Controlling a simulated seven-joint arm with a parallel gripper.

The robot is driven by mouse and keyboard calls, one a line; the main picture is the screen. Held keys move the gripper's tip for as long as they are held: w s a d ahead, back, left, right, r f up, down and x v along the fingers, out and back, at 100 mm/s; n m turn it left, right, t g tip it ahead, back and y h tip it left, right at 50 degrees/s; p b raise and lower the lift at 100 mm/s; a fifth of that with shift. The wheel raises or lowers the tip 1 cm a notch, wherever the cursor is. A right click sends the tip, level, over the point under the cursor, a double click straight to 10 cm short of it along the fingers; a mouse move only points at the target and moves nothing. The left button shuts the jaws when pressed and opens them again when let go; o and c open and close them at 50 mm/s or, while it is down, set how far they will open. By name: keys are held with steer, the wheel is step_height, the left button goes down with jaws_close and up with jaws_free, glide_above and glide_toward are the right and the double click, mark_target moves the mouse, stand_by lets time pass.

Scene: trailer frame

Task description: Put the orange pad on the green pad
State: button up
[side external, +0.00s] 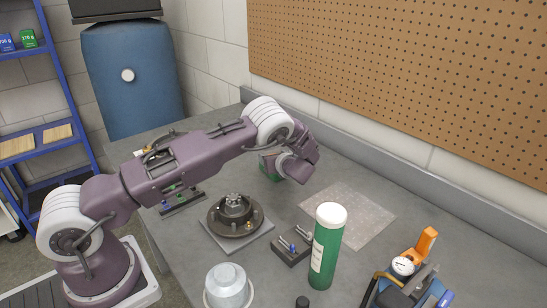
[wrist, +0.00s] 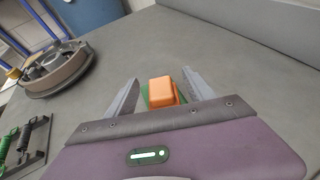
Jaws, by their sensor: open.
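The orange pad (wrist: 161,91) is a small rounded block between the two fingers of my gripper (wrist: 160,75) in the wrist view. Green of the green pad (wrist: 182,97) shows beside and below the orange pad. The orange pad appears to lie over the green one, but I cannot tell whether they touch. My gripper is open, with a finger on each side of the orange pad and gaps between. In the side view, a green patch (side external: 268,168) shows beside my wrist; the orange pad and fingertips are hidden there.
A round dark hub on a plate (side external: 235,220) and a spring fixture (side external: 182,202) stand near my arm. A green bottle (side external: 327,250), pin block (side external: 290,250), metal cup (side external: 228,288) and gauge tool (side external: 405,268) stand nearer the camera. A clear sheet (side external: 350,212) lies flat.

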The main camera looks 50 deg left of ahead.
steer(key=v, duration=1.2)
steer(key=s+d+r+n+g+h, duration=0.3)
steer(key=s+r+n+h, duration=0.3)
steer(key=s+r+n, duration=0.85)
steer(key=s+d+r+n+t+h, duration=0.1)
steer(key=s+d+r+n+h, duration=0.1)
steer(key=s, duration=0.5)
steer(key=s+d+r+n+t+h, duration=0.1)
steer(key=s+d+r+n+h, duration=0.1)
steer(key=s+d, duration=0.3)
steer(key=s+d+r+n+t+h, duration=0.1)
steer(key=s+d+n, duration=0.3)
steer(key=s, duration=0.5)
steer(key=shift+s+d+r+t+h, duration=0.2)
steer(key=shift+s+r+t+h, duration=0.1)
steer(key=shift+r+h, duration=0.4)
